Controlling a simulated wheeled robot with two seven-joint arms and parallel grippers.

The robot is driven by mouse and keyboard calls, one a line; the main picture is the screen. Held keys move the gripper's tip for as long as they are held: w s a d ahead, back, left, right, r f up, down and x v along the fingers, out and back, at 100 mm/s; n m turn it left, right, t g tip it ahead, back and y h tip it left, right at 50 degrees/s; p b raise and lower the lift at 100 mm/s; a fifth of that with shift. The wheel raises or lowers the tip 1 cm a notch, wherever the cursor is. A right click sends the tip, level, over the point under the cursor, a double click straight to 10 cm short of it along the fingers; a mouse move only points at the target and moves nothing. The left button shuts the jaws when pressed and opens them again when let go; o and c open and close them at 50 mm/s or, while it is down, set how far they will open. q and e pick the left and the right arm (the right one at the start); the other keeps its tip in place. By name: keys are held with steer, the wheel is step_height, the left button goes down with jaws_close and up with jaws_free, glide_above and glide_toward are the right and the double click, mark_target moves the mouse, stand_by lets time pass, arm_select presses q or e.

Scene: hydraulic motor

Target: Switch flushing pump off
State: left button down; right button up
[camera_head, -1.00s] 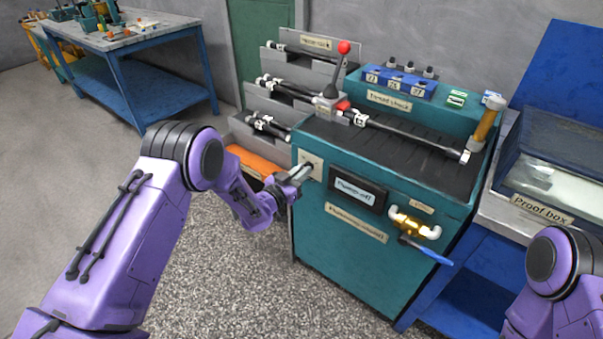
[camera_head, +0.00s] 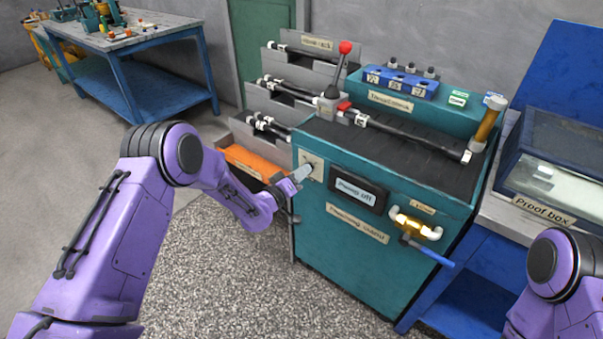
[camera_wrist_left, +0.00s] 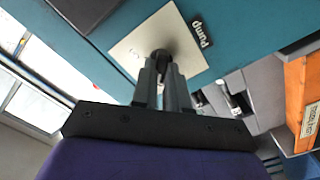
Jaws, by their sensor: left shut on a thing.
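The teal flushing cabinet (camera_head: 365,238) has a pale switch plate (camera_head: 312,160) at the upper left of its front. In the left wrist view the plate (camera_wrist_left: 130,48) carries a dark round knob (camera_wrist_left: 160,57) and a label reading "Pump" (camera_wrist_left: 201,34). My left gripper (camera_head: 304,173) is at the plate, its fingers shut on the knob; in the left wrist view its fingertips (camera_wrist_left: 164,68) hide part of it. The display (camera_head: 358,192) beside the plate reads "Pump off". My right gripper is out of view; only part of that arm shows at the lower right.
A brass valve with a blue lever (camera_head: 428,252) sticks out from the cabinet front, right of the display. An orange bin (camera_head: 252,163) and hose racks stand left of the cabinet. The proof box (camera_head: 550,165) is at the right. The speckled floor before the cabinet is free.

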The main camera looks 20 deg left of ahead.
arm_select(q)
steer(key=shift+f, duration=0.1)
stand_by(0.3)
steer(key=c, duration=1.1)
jaws_free()
steer(key=shift+c, duration=0.2)
steer(key=v, duration=1)
steer(key=shift+s, duration=0.3)
steer(key=shift+a, duration=0.1)
